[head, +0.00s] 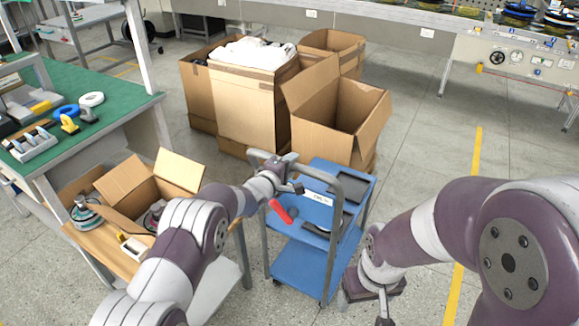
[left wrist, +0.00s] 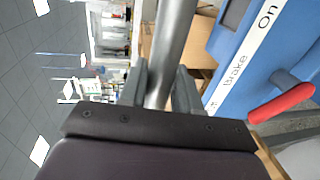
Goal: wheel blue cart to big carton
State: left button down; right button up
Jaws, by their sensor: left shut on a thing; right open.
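The blue cart (head: 305,262) stands upright on the floor in the middle of the head view, with two shelves and grey tube handles. My left gripper (head: 284,172) is at the near-left handle's top. In the left wrist view its fingers (left wrist: 165,88) are shut around the grey handle tube (left wrist: 175,40). A red brake lever (head: 281,211) sticks out from the cart beside a white label reading "Brake On" (left wrist: 243,58). My right gripper (head: 366,303) is open and empty, low at the right of the cart. The big open carton (head: 325,137) stands just behind the cart.
More cartons (head: 240,110), one with white material, stand at the back left. A green-topped workbench (head: 120,92) and a wooden surface (head: 122,262) with an open box are at the left. Open floor (head: 425,125) and a yellow line (head: 474,180) lie at the right.

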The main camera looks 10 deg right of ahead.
pick_arm(q)
jog(key=c, duration=0.9)
grip_release()
jog(key=v, duration=1.2)
jog(key=shift+s+a+r, duration=0.1)
jog(key=shift+s+a, duration=0.15)
jog(key=shift+a, duration=0.05)
